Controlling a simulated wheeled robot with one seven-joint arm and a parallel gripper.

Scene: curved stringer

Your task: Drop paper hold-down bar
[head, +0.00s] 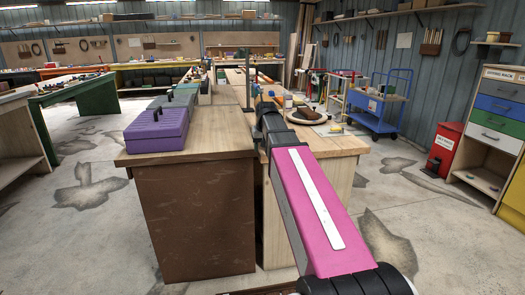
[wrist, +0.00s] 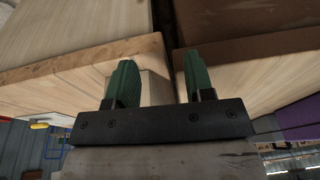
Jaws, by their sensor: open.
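I cannot make out a paper hold-down bar in either view. My gripper (wrist: 157,80) shows in the wrist view with its two green fingers spread apart and nothing between them. Behind the fingers are the pale wooden bench edges and a dark gap. In the head view my pink arm reaches forward over the gap between two benches, and its dark wrist hides the fingers.
A wooden bench (head: 215,143) with a purple box (head: 157,130) stands left of my arm. The right bench (head: 345,143) carries a white round plate (head: 315,120) with a brown item. A blue cart (head: 378,122) and red bin (head: 443,148) stand further right. Floor is open at left.

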